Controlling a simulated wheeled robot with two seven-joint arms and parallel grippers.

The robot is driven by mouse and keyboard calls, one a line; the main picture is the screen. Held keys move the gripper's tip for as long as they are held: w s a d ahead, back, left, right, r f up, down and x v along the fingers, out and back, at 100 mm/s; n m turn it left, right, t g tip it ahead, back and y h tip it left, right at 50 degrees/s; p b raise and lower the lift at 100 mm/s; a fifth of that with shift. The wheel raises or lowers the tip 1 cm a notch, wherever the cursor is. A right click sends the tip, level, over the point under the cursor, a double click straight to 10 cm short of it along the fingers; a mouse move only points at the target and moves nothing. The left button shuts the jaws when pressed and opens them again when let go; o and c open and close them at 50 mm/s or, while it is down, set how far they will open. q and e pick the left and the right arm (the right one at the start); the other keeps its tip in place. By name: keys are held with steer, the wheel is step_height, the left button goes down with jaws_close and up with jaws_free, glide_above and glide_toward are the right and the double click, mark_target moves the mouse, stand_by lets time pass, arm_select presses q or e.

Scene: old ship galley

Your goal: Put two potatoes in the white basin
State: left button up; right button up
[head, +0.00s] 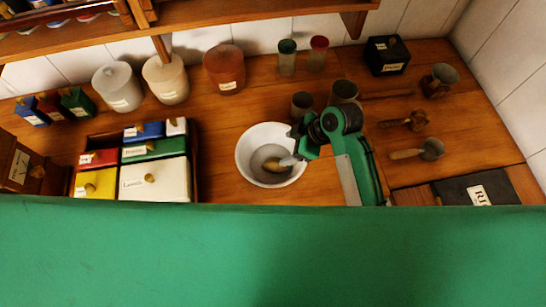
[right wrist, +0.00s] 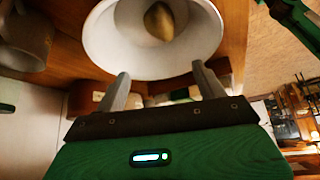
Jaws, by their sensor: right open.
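The white basin (head: 243,153) stands on the wooden counter in the middle of the head view. One brown potato (head: 275,166) lies inside it; no other potato is visible. My right gripper (head: 290,160) is over the right part of the basin, its fingers pointing left into it. The right wrist view shows its two fingers (right wrist: 160,75) apart with nothing between them. The basin (right wrist: 100,40) and the potato (right wrist: 159,20) are beyond the fingertips there. My left gripper is not in view.
A wooden box (head: 194,160) of coloured labelled tins is left of the basin. Canisters (head: 224,70) and two shakers (head: 287,58) line the back. Cups (head: 302,104) stand close behind my right gripper. Ladles (head: 431,149) and a dark labelled box (head: 388,56) are at right.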

steer(key=b+v, duration=0.1)
steer(key=v, duration=0.7)
steer(key=shift+b, duration=0.35)
steer(key=s+d+f+m+t+h, duration=0.1)
steer(key=s+d+f+m+h, duration=0.25)
steer(key=s+d+m, duration=0.4)
steer(key=s+d+f+m+t+h, duration=0.1)
steer(key=s+d+f+m+h, duration=0.2)
steer(key=s+d+f+m, duration=0.45)
step_height(320, 180, down, 33)
steer(key=s+n+g+b, duration=0.1)
steer(key=s+b, duration=0.1)
steer(key=b, duration=0.2)
steer(key=s+d+f+b, duration=0.1)
steer(key=s+f+b, duration=0.1)
steer(key=s+f, duration=0.7)
steer(key=s+d+f+g+b, duration=0.1)
steer(key=s+d+f+b, duration=0.1)
steer(key=s+f, duration=0.8)
step_height(320, 180, down, 5)
steer(key=shift+s+r+n, duration=0.15)
steer(key=shift+s+n, duration=0.05)
steer(key=shift+n, duration=0.1)
